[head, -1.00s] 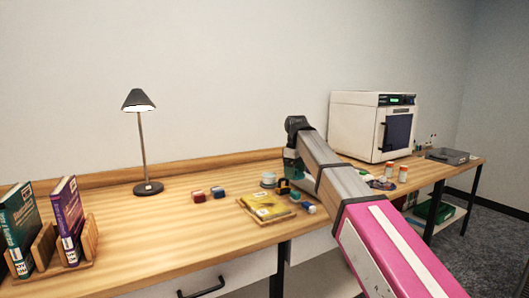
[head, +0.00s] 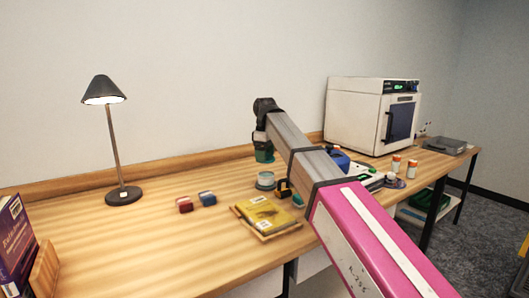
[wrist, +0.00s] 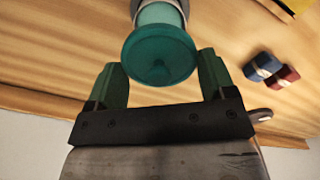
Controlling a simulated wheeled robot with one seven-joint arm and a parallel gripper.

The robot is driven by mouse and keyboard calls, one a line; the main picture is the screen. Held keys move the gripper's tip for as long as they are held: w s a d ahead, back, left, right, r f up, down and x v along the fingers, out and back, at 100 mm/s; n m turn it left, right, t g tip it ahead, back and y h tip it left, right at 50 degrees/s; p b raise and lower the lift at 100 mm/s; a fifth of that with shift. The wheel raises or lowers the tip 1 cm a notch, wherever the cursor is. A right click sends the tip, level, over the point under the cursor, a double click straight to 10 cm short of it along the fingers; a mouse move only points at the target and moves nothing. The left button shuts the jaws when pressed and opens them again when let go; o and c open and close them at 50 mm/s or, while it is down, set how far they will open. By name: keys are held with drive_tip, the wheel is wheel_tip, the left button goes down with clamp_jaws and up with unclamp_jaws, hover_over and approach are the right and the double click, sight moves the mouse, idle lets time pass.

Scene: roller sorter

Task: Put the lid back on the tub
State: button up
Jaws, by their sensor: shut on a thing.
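The lid is a round teal disc (wrist: 158,58) between the green fingertips of my gripper (wrist: 162,66), which is shut on it. Beyond it in the wrist view is the tub (wrist: 186,6), pale-rimmed and partly hidden by the lid. In the head view the tub (head: 265,181) stands upright on the wooden desk, and my gripper (head: 264,154) is just above and behind it in the picture. The lid looks apart from the tub; I cannot tell the exact gap. The lid cannot be told from the green fingers in the head view.
Yellow books (head: 266,214) lie in front of the tub, with a black item (head: 284,190) beside it. A red block (head: 184,204) and a blue block (head: 207,198) are to the left. A lamp (head: 123,195) and white oven (head: 352,118) stand farther off.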

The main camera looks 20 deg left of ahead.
sight(265, 175)
drive_tip(key=shift+f, duration=2.6)
drive_tip(key=shift+f, duration=0.15)
idle(0.3)
drive_tip(key=o, duration=0.8)
drive_tip(key=shift+o, duration=0.2)
drive_tip(key=shift+r, duration=3.5)
clamp_jaws()
